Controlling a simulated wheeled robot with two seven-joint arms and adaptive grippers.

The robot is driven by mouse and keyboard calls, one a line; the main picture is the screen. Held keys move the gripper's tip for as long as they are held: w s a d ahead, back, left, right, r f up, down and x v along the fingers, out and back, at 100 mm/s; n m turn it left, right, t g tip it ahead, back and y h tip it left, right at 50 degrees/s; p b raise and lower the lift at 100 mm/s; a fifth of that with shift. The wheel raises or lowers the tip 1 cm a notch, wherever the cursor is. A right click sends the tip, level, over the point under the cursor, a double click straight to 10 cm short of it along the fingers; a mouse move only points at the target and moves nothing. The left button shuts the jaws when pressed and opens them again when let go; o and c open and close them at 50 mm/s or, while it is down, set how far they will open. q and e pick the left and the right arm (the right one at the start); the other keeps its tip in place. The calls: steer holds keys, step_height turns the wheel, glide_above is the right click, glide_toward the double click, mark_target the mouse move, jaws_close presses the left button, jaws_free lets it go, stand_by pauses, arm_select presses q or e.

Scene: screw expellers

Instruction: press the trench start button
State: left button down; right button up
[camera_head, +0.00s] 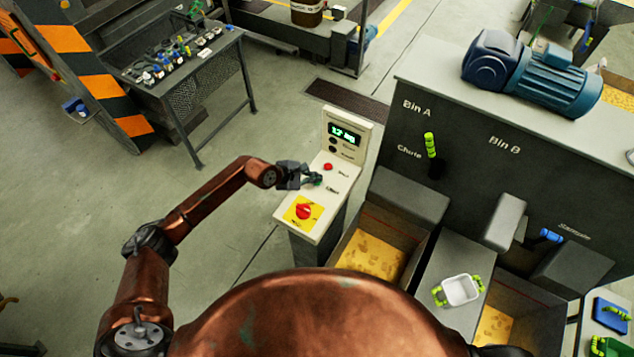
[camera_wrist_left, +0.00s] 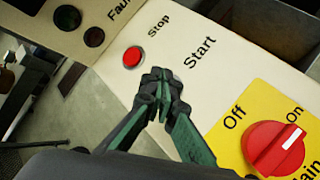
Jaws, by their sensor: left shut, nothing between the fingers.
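The cream control panel (camera_head: 325,222) stands in the middle of the head view. It carries a red stop button (camera_head: 328,166), which also shows in the left wrist view (camera_wrist_left: 132,57), and a Start label (camera_wrist_left: 200,52). My left gripper (camera_head: 316,181) is shut and empty over the panel, beside the Start label. Its fingertips show in the left wrist view (camera_wrist_left: 161,84) and cover the spot where a start button would sit. I see no start button, and cannot tell whether the fingertips touch the panel. My right gripper is not in view.
A red main switch (camera_head: 303,211) on a yellow plate (camera_wrist_left: 228,128) sits nearer me on the panel. A lit display (camera_head: 344,133) stands at its back. Bins with yellow material (camera_head: 371,256) are to the right. A table with small parts (camera_head: 190,68) is at the left.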

arm_select(q)
steer(key=shift+f+b, duration=0.6)
steer(key=shift+f, duration=0.05)
stand_by(0.8)
steer(key=shift+r, duration=0.2)
steer(key=shift+r+p, duration=0.45)
steer(key=shift+r, duration=0.25)
steer(key=shift+r, duration=0.1)
steer(key=shift+r+p, duration=1.3)
steer(key=shift+r, duration=1.15)
